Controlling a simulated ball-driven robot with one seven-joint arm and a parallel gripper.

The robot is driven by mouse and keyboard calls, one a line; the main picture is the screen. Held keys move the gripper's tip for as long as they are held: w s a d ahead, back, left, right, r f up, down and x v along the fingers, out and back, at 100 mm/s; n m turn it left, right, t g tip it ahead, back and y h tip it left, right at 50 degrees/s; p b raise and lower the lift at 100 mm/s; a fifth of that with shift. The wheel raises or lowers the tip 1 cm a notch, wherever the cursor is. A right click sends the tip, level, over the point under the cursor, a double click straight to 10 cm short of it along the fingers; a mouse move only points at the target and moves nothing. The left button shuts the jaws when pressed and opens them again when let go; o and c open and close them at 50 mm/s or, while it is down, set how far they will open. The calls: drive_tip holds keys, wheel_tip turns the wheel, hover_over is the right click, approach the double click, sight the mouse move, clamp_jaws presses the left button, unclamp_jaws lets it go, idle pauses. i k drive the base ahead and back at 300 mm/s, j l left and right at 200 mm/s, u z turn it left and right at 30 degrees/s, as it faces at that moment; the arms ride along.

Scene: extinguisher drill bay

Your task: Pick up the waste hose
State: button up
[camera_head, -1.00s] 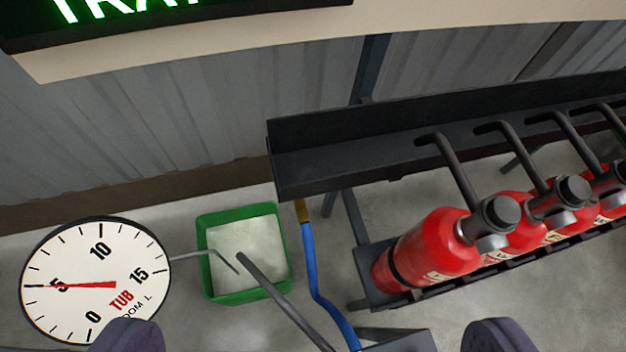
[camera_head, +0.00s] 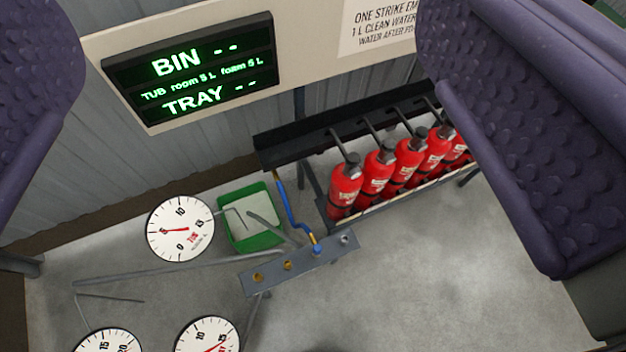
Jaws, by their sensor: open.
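A thin blue hose (camera_head: 289,205) with a brass-coloured upper end runs from beside the green tub down to a grey bar. Its lower end meets a blue fitting on that bar; no label shows whether it is the waste hose. My gripper (camera_head: 258,120) is open, with its purple, dimpled fingers large and close at the left and right edges of the view. Nothing is between the fingers up close. The blue hose lies well beyond them, lower and near the middle of the picture.
A green tub (camera_head: 231,241) with pale contents stands left of the hose. The grey bar (camera_head: 288,266) has brass ports. Round dials (camera_head: 180,229) and grey rods are at left. Open floor (camera_head: 440,275) lies at lower right.

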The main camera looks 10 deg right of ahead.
sight(317, 248)
drive_tip(key=k+l, duration=0.25)
drive_tip(key=k+l+u, duration=0.1)
drive_tip(key=k, duration=0.35)
drive_tip(key=i+j+z, duration=0.35)
drive_tip(key=i, duration=0.35)
drive_tip(key=i+j+z, duration=0.35)
drive_tip(key=i+j, duration=0.25)
drive_tip(key=j+z, duration=0.1)
drive_tip(key=z, duration=0.45)
